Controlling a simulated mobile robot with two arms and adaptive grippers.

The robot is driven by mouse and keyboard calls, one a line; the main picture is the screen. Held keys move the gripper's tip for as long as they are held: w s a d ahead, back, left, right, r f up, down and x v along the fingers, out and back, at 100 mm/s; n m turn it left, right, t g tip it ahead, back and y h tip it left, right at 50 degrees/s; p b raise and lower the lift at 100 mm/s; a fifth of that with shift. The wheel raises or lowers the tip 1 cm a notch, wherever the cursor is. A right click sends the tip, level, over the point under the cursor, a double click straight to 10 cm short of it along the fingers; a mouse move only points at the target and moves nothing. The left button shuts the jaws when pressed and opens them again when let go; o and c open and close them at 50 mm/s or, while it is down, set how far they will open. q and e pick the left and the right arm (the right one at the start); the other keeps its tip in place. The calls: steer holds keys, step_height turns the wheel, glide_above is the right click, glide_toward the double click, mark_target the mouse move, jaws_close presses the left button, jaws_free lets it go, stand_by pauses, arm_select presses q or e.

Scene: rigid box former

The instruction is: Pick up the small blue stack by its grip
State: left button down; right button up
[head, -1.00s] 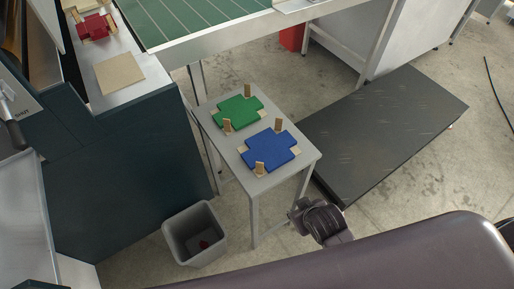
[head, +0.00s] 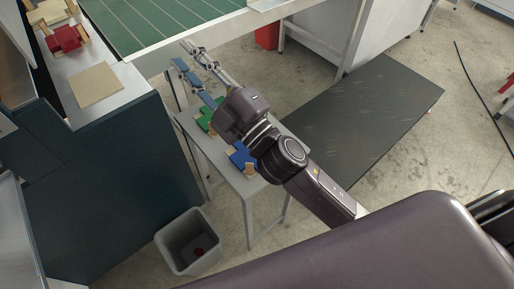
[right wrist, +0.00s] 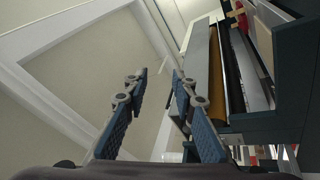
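The small blue stack (head: 239,157) lies flat on the small side table (head: 227,173). My right arm hides much of it in the head view, and a tan upright piece (head: 249,169) shows at its near end. The green stack (head: 206,119) lies behind it on the same table, also partly hidden. My right gripper (head: 189,62) is above the table's far end, beyond both stacks, with its fingers apart and nothing between them. In the right wrist view the open fingers (right wrist: 156,88) point toward the wall and machine, not the stacks. My left gripper is not in view.
A dark machine cabinet (head: 100,170) stands left of the table, with a tan board (head: 96,84) and a red box piece (head: 67,39) on top. A grey bin (head: 187,243) stands in front. A green conveyor (head: 150,22) runs behind. A black platform (head: 375,125) lies right.

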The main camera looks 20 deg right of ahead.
steer(key=s+a+r+n+g+y, duration=0.3)
steer(key=s+a+n+g+y, duration=0.95)
steer(key=n, duration=0.65)
steer(key=s+a+f+n+g+h, duration=0.25)
steer(key=f+n+g+h, duration=0.2)
steer(key=f, duration=0.25)
steer(key=s+a+f+n+g+h, duration=0.1)
steer(key=s+f+n+g+h, duration=0.2)
steer(key=f+n+g, duration=0.25)
steer(key=w+d+f+n+h, duration=0.25)
steer(key=d+f+h, duration=0.4)
steer(key=f, duration=0.35)
steer(key=w+d+f+t+h, duration=0.1)
steer(key=w+d+f+h, duration=0.25)
steer(key=d, duration=0.65)
steer(key=w+d+f+t+h, duration=0.25)
steer(key=d+h, duration=0.25)
steer(key=d, duration=0.5)
steer(key=shift+g, duration=0.5)
steer(key=f, duration=0.2)
steer(key=w+f+p, duration=0.1)
steer(key=f, duration=0.3)
steer(key=shift+w+a+f, duration=0.2)
steer(key=shift+a+f, duration=0.05)
steer(key=shift+a, duration=0.15)
